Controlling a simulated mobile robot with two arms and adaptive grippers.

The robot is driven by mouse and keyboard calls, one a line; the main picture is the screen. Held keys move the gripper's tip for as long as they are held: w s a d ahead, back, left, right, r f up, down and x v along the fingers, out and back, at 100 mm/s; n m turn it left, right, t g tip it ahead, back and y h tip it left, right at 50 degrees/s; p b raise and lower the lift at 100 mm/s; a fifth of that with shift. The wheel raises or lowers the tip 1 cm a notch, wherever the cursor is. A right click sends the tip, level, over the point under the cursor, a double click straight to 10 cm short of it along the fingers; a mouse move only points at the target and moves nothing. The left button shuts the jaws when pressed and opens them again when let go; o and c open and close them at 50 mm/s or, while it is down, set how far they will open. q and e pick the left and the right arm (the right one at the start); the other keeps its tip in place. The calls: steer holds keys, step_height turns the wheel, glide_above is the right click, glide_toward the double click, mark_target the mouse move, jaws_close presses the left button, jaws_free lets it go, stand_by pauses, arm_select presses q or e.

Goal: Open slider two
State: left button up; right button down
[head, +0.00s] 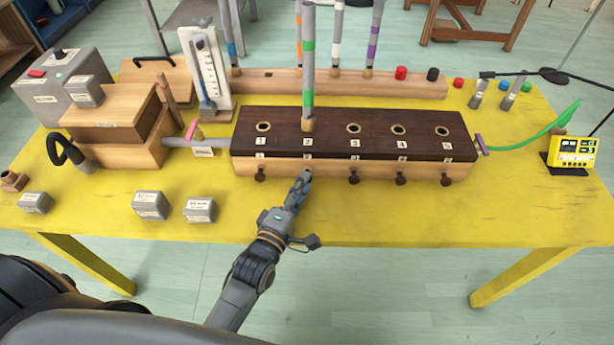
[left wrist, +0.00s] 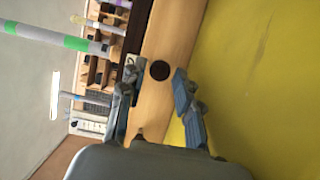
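A dark wooden chest top (head: 380,124) has numbered holes along it, on a lighter wooden base (head: 330,169). A grey pipe with green bands (head: 308,70) stands upright at hole two, and also shows in the left wrist view (left wrist: 50,38). Dark slider knobs stick out of the front at one (head: 260,177), three (head: 354,177), four (head: 400,178) and five (head: 446,179). Slider two's knob is hidden by my left gripper (head: 303,178) in the head view. In the left wrist view a round dark knob (left wrist: 160,70) shows between the open, apart fingers. My right gripper is out of view.
The yellow table (head: 400,215) is clear in front of the chest. Grey blocks (head: 150,205) lie at front left; wooden boxes (head: 112,105) stand behind them. A yellow meter (head: 574,152) is at the right. More pipes stand in a rack (head: 420,88) behind.

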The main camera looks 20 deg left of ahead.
arm_select(q)
steer(key=shift+w+d, duration=0.15)
steer(key=shift+w, duration=1.3)
steer(key=shift+c, duration=0.2)
jaws_close()
